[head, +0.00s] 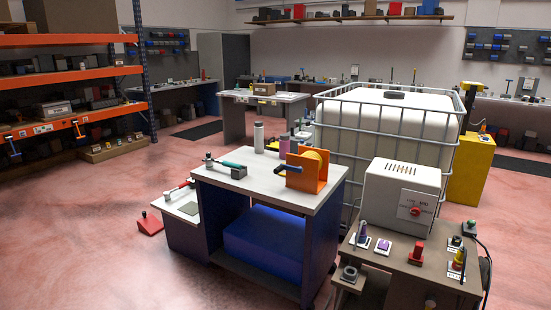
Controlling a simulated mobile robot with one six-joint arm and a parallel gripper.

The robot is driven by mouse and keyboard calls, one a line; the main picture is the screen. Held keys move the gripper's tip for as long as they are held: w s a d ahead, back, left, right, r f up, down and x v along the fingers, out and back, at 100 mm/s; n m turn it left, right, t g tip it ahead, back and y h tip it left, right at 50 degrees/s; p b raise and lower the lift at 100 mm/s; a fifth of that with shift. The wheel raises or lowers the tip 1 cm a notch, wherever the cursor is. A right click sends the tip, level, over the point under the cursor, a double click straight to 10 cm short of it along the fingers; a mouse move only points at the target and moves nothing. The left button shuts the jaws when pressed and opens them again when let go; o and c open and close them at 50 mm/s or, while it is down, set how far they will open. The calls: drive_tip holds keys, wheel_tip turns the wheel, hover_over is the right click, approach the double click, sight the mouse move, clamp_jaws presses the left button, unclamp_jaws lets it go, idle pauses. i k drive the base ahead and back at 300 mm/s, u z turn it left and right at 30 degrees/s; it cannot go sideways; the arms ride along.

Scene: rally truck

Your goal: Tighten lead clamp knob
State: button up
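I cannot tell for sure which part is the lead clamp knob. Several small knob-like fittings sit on the brown bench (402,263) at the lower right. A yellow and red upright piece (459,258) stands by the right edge. My gripper does not show in this view.
A white box with a red switch (409,209) stands at that bench's back. A caged white tank (388,130) is behind it. A workbench with an orange spool stand (307,172) is left of it. A red wedge-like object (150,222) lies on open floor at left.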

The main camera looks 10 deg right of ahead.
sight(471, 223)
drive_tip(key=z, duration=4.4)
drive_tip(key=i, duration=0.1)
drive_tip(key=u, duration=3.35)
drive_tip(key=i, duration=1.1)
drive_tip(key=z, duration=0.15)
